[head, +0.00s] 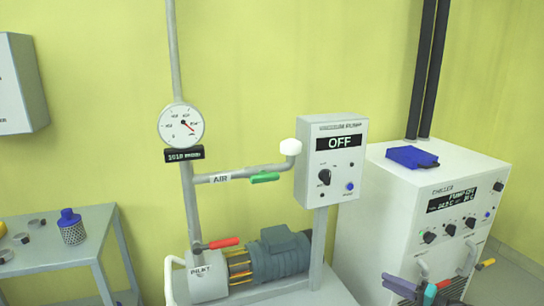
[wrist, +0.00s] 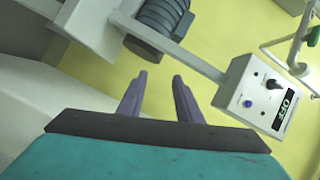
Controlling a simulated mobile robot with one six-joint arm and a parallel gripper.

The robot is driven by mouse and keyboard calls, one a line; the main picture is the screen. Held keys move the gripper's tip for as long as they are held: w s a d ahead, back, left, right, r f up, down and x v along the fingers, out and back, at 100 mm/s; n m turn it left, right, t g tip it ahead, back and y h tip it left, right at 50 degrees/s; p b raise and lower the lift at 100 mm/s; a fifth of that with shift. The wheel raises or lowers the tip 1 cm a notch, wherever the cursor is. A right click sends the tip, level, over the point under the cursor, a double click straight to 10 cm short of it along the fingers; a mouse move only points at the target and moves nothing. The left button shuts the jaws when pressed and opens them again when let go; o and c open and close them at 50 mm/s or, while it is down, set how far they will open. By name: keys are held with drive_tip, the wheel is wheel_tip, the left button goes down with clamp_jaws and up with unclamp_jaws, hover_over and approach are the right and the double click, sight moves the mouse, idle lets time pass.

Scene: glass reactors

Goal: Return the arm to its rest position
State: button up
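My gripper (wrist: 159,75) shows in the wrist view as two purple fingers, spread apart with nothing between them. Yellow wall shows between and beyond the fingers. In the head view a purple finger (head: 400,287) shows at the bottom right, in front of the white chiller (head: 385,190) and close to its hose fittings; whether it touches them I cannot tell.
A pump motor (head: 280,255) stands on a bench, with a pipe, a round gauge (head: 181,126), a green-handled air valve (head: 265,178) and a red-handled valve (head: 222,243). A grey table (head: 80,247) at left holds a blue-capped container (head: 71,226). A blue object (head: 412,157) lies on the chiller.

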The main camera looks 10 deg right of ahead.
drive_tip(key=a+f+n+g+y+p, duration=0.1)
drive_tip(key=a+f+g+p, duration=0.2)
drive_tip(key=a, duration=0.9)
drive_tip(key=s+a+f+n+g+p, duration=0.1)
drive_tip(key=s+a+f+g+p, duration=0.25)
drive_tip(key=a, duration=0.55)
drive_tip(key=s+a+f+n+g, duration=0.1)
drive_tip(key=s+a+f+g, duration=0.2)
drive_tip(key=s+a+f, duration=0.45)
drive_tip(key=s+a+f+n+g+p, duration=0.1)
drive_tip(key=s+a+f+g, duration=0.15)
drive_tip(key=a, duration=0.75)
drive_tip(key=s+a+f+n+g+h+p, duration=0.1)
drive_tip(key=s+a+f+g+h+p, duration=0.15)
drive_tip(key=s, duration=0.75)
drive_tip(key=s+a+f+n+g+h+p, duration=0.1)
drive_tip(key=s+f+n+g+h, duration=0.2)
drive_tip(key=s, duration=0.6)
drive_tip(key=s+d+m+h, duration=0.1)
drive_tip(key=s+d+h, duration=0.1)
drive_tip(key=d, duration=0.3)
drive_tip(key=s+d+f+m+g+h, duration=0.1)
drive_tip(key=s+d+h, duration=0.2)
drive_tip(key=d+h, duration=0.1)
drive_tip(key=shift+s+d+f, duration=0.15)
drive_tip(key=shift+d+f, duration=0.15)
drive_tip(key=shift+d, duration=0.2)
drive_tip(key=shift+s+h, duration=0.1)
drive_tip(key=shift+h, duration=0.15)
